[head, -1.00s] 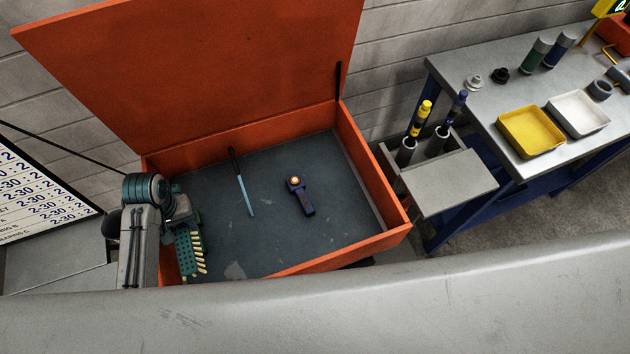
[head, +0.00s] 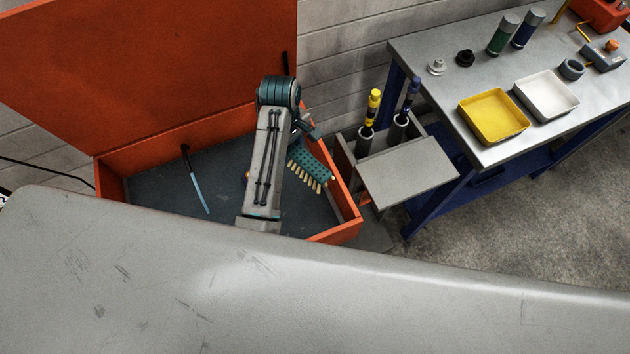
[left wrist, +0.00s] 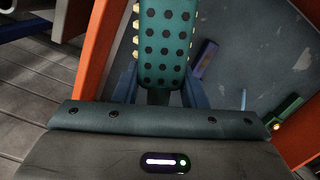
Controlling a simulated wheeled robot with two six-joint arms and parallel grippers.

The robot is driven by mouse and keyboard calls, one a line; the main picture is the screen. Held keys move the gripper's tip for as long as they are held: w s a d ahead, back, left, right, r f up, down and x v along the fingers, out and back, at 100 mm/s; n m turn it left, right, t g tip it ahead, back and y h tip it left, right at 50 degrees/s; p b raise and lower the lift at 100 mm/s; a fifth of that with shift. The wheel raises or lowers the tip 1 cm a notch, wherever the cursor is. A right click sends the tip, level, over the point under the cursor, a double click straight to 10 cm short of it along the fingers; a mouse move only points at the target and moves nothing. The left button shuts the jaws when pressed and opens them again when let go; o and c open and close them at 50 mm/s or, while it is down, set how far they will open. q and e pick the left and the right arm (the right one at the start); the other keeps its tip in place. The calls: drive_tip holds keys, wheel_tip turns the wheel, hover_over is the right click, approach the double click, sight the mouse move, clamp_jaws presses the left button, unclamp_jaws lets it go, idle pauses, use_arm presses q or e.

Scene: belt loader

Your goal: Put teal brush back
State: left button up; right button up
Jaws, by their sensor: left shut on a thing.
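The teal brush (head: 311,169) has a dotted back and pale bristles. It hangs tilted from my left gripper (head: 303,130), over the right part of the open orange box (head: 340,190). In the left wrist view the brush (left wrist: 165,45) rises between the two dark fingers of the left gripper (left wrist: 160,88), which is shut on it. The orange wall shows left of the brush there, and the box's dark floor to the right. My right gripper is in neither view.
A thin tool with a light-blue shaft (head: 199,190) lies in the box. A grey holder (head: 410,178) with yellow and dark-blue handled tools stands right of it. The workbench (head: 455,90) carries a yellow tray (head: 494,116), a white tray (head: 546,95) and bottles. A large grey surface (head: 300,290) fills the foreground.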

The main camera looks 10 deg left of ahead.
sight(298, 186)
use_arm(q)
drive_tip(key=shift+w+d+f, duration=0.1)
drive_tip(key=shift+d+f, duration=0.15)
drive_tip(key=shift+d, duration=0.05)
wheel_tip(298, 186, down, 17)
drive_tip(key=shift+a+f, duration=0.1)
drive_tip(key=shift+a, duration=0.05)
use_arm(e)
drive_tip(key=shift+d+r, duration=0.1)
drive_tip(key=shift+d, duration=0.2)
use_arm(q)
drive_tip(key=shift+f, duration=0.1)
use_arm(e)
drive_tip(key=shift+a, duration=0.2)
use_arm(q)
drive_tip(key=o, duration=0.5)
drive_tip(key=shift+f, duration=0.1)
drive_tip(key=o, duration=0.4)
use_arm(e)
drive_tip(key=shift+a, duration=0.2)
